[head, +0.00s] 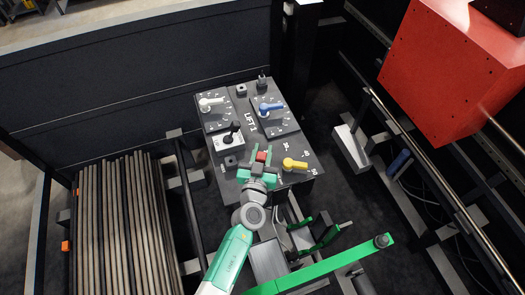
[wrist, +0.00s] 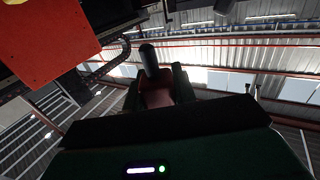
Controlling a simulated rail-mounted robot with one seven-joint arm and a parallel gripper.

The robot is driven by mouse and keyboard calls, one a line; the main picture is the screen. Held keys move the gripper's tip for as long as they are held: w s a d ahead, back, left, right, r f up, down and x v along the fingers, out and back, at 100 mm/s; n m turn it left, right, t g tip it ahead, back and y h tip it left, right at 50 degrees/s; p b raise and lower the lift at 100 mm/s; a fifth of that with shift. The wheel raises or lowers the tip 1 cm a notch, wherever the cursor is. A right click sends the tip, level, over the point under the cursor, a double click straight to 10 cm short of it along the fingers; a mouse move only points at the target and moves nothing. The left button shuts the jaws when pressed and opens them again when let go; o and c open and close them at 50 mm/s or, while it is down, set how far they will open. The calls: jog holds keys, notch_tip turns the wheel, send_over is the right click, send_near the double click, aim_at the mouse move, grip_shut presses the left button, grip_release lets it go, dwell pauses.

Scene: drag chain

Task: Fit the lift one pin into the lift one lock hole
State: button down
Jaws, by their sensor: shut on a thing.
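My gripper (head: 259,168) is over the near part of the dark control panel marked "LIFT 1" (head: 271,146). It is shut on a red-bodied pin (head: 262,156). In the wrist view the pin's red body (wrist: 157,93) sits between the two dark fingers, and a dark cylindrical end (wrist: 150,60) sticks out beyond them. I cannot tell which is the lift one lock hole. The panel surface under the gripper is hidden.
The panel carries a white handle (head: 210,102), a blue handle (head: 271,107), a yellow handle (head: 295,164) and a black lever (head: 233,128). A dark peg (head: 262,80) stands at its far edge. A large red box (head: 455,70) is at upper right. Rods (head: 125,225) lie at left.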

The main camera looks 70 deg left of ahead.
jog(key=shift+r, duration=0.1)
jog(key=shift+d+f, duration=0.1)
jog(key=shift+f, duration=0.15)
notch_tip(320, 180, down, 5)
jog(key=b, duration=0.4)
jog(key=shift+f+b, duration=0.2)
jog(key=shift+b, duration=0.2)
jog(key=shift+f+b, duration=1.4)
jog(key=shift+f, duration=0.75)
dwell(1.1)
jog(key=c, duration=1.1)
grip_release()
jog(key=shift+r, duration=0.1)
jog(key=shift+o, duration=0.2)
jog(key=p+v, duration=0.2)
jog(key=v, duration=0.5)
jog(key=shift+s+d, duration=0.2)
jog(key=shift+d, duration=0.1)
